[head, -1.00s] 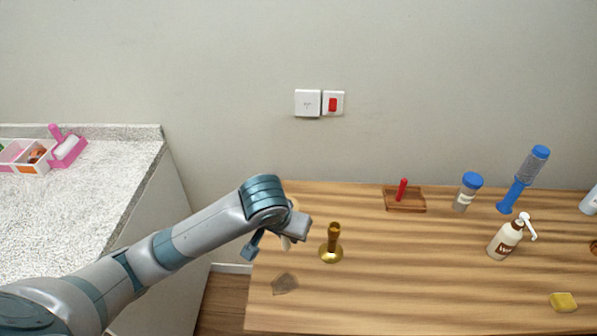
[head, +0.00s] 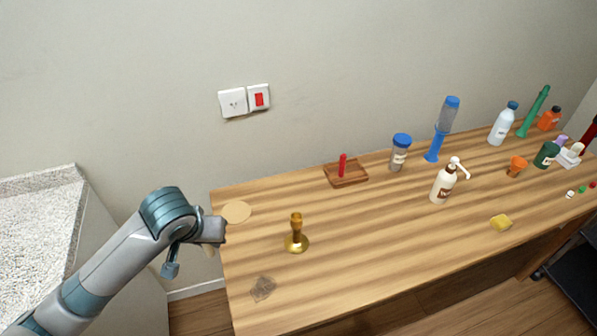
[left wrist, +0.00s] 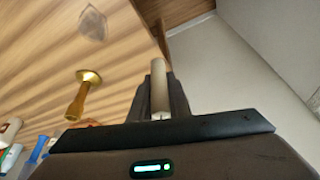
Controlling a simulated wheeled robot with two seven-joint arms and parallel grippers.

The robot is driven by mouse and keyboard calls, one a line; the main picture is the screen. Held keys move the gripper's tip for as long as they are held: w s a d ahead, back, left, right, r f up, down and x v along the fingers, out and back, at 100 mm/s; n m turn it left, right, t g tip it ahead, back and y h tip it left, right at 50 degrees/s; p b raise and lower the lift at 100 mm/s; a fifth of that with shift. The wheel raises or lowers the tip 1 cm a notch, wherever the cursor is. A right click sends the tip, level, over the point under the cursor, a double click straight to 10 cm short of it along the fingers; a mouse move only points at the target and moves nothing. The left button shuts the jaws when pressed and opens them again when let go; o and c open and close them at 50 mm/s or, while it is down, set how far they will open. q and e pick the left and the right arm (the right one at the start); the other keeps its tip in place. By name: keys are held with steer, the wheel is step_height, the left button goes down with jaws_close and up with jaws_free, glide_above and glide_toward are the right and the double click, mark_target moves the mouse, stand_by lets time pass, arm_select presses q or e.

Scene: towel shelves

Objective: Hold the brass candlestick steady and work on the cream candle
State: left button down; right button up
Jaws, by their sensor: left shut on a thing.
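The brass candlestick (head: 296,237) stands upright on the wooden table, near its left end. It also shows in the left wrist view (left wrist: 79,100), beside my gripper and apart from it. My left gripper (head: 194,250) is at the table's left edge, left of the candlestick. In the left wrist view the gripper (left wrist: 160,92) is shut on the cream candle (left wrist: 159,88), which lies between its dark fingers. In the head view the candle is mostly hidden by the gripper. My right gripper is in neither view.
Behind are a wooden tray (head: 345,174) with a red item, a blue-capped jar (head: 400,152) and a pump bottle (head: 444,184). A yellow sponge (head: 500,223) lies right. The front middle is clear.

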arm_select(q)
steer(key=w+d+r+m+h+p, duration=0.1)
steer(key=w+d+r+m, duration=0.2)
steer(key=d, duration=0.4)
steer(key=w+d+r+m+h+p, duration=0.1)
steer(key=w+d+r+m, duration=0.2)
steer(key=d+r, duration=0.2)
steer(key=w+d+r+m+g+h+p, duration=0.1)
steer(key=w+d+r+m+p, duration=0.1)
steer(key=d+r, duration=0.3)
steer(key=d, duration=0.4)
steer(key=shift+w+m, duration=0.4)
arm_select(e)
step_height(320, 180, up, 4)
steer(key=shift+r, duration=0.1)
arm_select(q)
steer(key=shift+d, duration=0.1)
